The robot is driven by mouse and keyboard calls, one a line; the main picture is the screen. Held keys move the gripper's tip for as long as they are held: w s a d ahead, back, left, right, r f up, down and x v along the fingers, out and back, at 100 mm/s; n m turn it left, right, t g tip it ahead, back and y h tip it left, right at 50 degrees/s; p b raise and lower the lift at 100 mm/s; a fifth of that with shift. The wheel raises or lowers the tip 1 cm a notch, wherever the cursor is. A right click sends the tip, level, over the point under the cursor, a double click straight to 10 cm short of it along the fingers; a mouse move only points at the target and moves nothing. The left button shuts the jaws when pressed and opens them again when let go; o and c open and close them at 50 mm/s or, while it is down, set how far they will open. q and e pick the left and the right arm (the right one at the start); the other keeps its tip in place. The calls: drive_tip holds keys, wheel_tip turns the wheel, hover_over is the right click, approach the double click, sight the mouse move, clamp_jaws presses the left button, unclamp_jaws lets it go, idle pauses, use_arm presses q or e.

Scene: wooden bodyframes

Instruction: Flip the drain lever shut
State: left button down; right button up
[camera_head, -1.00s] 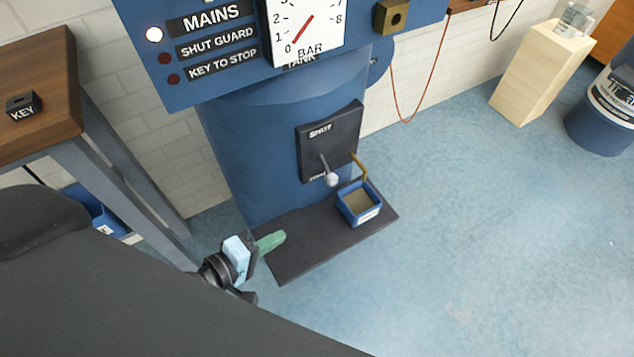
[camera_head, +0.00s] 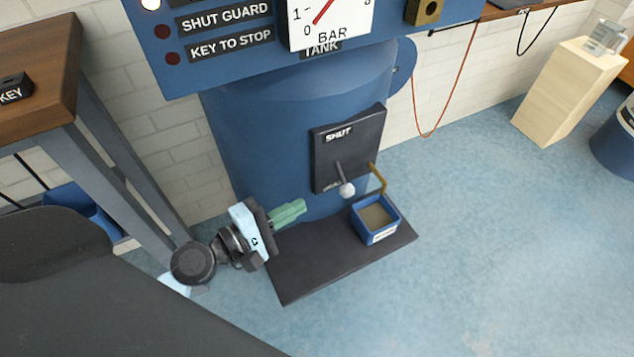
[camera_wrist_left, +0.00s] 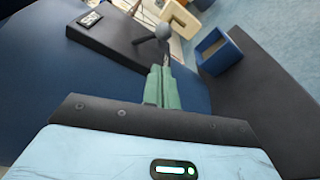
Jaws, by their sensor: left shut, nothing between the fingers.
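The drain lever (camera_head: 344,180) is a grey rod with a pale round knob on a black plate (camera_head: 350,145) on the blue tank (camera_head: 265,130). The plate reads SHUT at its top; the lever points down, away from that label. In the left wrist view the knob (camera_wrist_left: 163,31) shows just beyond the fingertips. My left gripper (camera_head: 303,206), with green fingers, is shut and empty, left of and a little below the knob, apart from it in the head view. In the left wrist view its fingers (camera_wrist_left: 162,70) point toward the knob. My right gripper is not in view.
A blue tray (camera_head: 377,218) stands below a brass pipe (camera_head: 378,178) on a black base (camera_head: 330,265), right of the lever. A wooden-topped table (camera_head: 40,70) stands at the left.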

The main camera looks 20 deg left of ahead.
sight(342, 179)
use_arm(q)
drive_tip(key=x, duration=0.9)
drive_tip(key=shift+w, duration=0.3)
drive_tip(key=shift+d, duration=0.1)
drive_tip(key=shift+s+d+r+n+p, duration=0.15)
drive_tip(key=shift+n+p, duration=0.25)
drive_tip(key=shift+p, duration=0.35)
